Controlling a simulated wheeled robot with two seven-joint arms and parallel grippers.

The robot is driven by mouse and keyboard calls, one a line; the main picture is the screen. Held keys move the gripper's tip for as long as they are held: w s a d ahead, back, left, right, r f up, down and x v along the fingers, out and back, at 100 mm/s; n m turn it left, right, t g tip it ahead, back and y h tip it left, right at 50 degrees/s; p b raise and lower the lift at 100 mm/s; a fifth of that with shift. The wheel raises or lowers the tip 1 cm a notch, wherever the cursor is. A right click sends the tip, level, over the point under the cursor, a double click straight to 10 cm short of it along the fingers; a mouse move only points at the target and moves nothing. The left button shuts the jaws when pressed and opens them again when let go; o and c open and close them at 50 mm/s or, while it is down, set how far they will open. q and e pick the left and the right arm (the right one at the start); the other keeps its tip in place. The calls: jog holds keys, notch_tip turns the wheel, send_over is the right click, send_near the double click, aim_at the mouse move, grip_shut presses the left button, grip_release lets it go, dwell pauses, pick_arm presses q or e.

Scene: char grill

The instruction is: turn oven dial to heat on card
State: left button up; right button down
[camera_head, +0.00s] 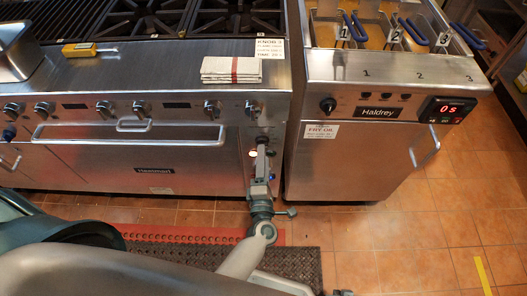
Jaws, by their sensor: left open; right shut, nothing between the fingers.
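A white card (271,48) headed "KNOB 3" lies at the right end of the steel range (150,80); its smaller lines are too fine to read. Several round dials line the range's front panel, among them a right-end dial (251,109) and one left of it (211,109). I cannot tell which is the oven dial. My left gripper (262,140) is open and empty, in front of the range's right end, just below and right of the right-end dial. It appears apart from that dial. Only a small dark tip of my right gripper (343,292) shows at the bottom edge.
A fryer (350,165) with its own dial (328,105) and a "FRY OIL" card (320,131) stands right of a narrow gap. A folded towel (231,69) and a yellow tool (79,50) lie on the range. Oven handles (125,138) stick out. Floor at right is clear.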

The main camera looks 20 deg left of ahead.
pick_arm(q)
jog(key=v, duration=0.8)
jog(key=shift+s, duration=0.15)
pick_arm(e)
jog(key=shift+w+a, duration=0.1)
jog(key=shift+a, duration=0.3)
jog(key=shift+d, duration=0.2)
pick_arm(q)
jog(key=s+d+f+m+g+h+p, duration=0.1)
jog(key=s+d+f+m+g+h, duration=0.2)
jog(key=f+m, duration=0.55)
jog(key=s+f+m+g+h, duration=0.2)
jog(key=f+m+h, duration=0.3)
jog(key=f+m, duration=0.35)
jog(key=s+a+f+m+g+y, duration=0.1)
jog(key=s+a+f+m+g, duration=0.2)
jog(key=s+f, duration=0.3)
jog(key=s+a+f+m+g+p, duration=0.1)
jog(key=s+a+f+m+g, duration=0.3)
jog(key=s+a+f+m, duration=0.1)
jog(key=shift+s+a+f+m+y, duration=0.35)
jog(key=shift+s+a+f, duration=0.45)
jog(key=shift+f, duration=0.6)
pick_arm(e)
jog(key=shift+w+a+r+t+y, duration=0.15)
jog(key=shift+w+a+r+t, duration=0.1)
jog(key=shift+w+a+t, duration=0.15)
jog(key=shift+w+a+r+t+y, duration=0.15)
jog(key=shift+w+a+r+t, duration=0.15)
jog(key=shift+a, duration=0.2)
